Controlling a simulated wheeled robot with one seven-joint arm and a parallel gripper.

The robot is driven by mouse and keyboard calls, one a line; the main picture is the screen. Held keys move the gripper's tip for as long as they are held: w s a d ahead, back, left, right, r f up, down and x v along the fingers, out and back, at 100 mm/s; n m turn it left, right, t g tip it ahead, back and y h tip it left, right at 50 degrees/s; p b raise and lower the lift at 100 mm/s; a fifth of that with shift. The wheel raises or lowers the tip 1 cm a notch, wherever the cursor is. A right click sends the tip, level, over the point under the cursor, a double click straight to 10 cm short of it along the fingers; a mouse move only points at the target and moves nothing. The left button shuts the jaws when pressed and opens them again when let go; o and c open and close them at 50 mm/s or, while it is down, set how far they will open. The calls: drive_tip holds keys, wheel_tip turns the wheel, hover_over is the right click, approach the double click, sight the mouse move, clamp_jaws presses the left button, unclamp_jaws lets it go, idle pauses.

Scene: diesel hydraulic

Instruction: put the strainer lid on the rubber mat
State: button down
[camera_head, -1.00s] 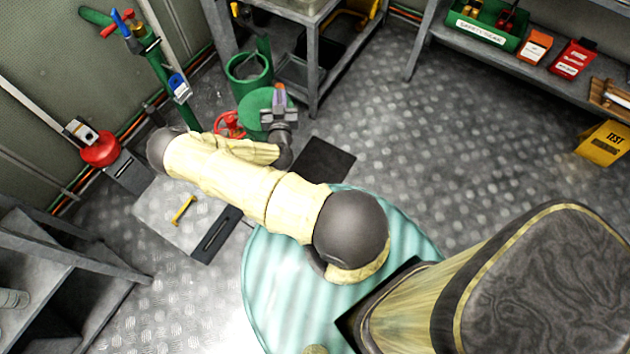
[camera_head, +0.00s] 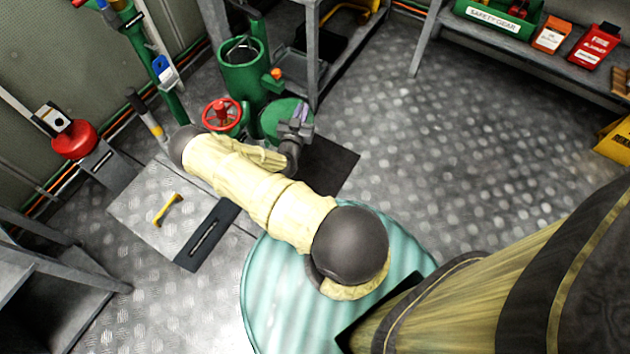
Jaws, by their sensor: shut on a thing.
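The strainer lid (camera_head: 276,122) is a round green disc. My gripper (camera_head: 299,124) is shut on it at its right side; the fingers cover part of it, and its height above the floor is hard to tell. The rubber mat (camera_head: 338,166) is a flat black sheet on the floor, just right of and below the lid in the picture. My gripper and arm hide the mat's left part. The lid lies near the mat's upper left side in the picture.
The open green strainer body (camera_head: 243,68) and a red handwheel (camera_head: 221,114) stand left of the lid. A bench leg (camera_head: 312,55) rises behind. A floor plate with a yellow handle (camera_head: 168,209) lies left. Open checkered floor (camera_head: 450,130) extends right.

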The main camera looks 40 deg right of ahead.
drive_tip(key=s+d+f+m+g+h+b, duration=0.1)
drive_tip(key=d+f+g+b, duration=0.1)
drive_tip(key=f+b, duration=0.6)
drive_tip(key=s+d+f+m+g+h+b, duration=0.2)
drive_tip(key=d+f+b, duration=0.3)
drive_tip(key=f+b, duration=0.4)
wheel_tip(320, 180, down, 6)
drive_tip(key=shift+d+r+m+g, duration=0.1)
drive_tip(key=shift+d+m+g, duration=0.05)
drive_tip(key=shift+m+g, duration=0.2)
wheel_tip(320, 180, down, 6)
drive_tip(key=b, duration=0.4)
drive_tip(key=shift+f, duration=0.2)
wheel_tip(320, 180, down, 4)
drive_tip(key=b, duration=0.2)
drive_tip(key=shift+r+b, duration=0.2)
drive_tip(key=shift+b, duration=0.2)
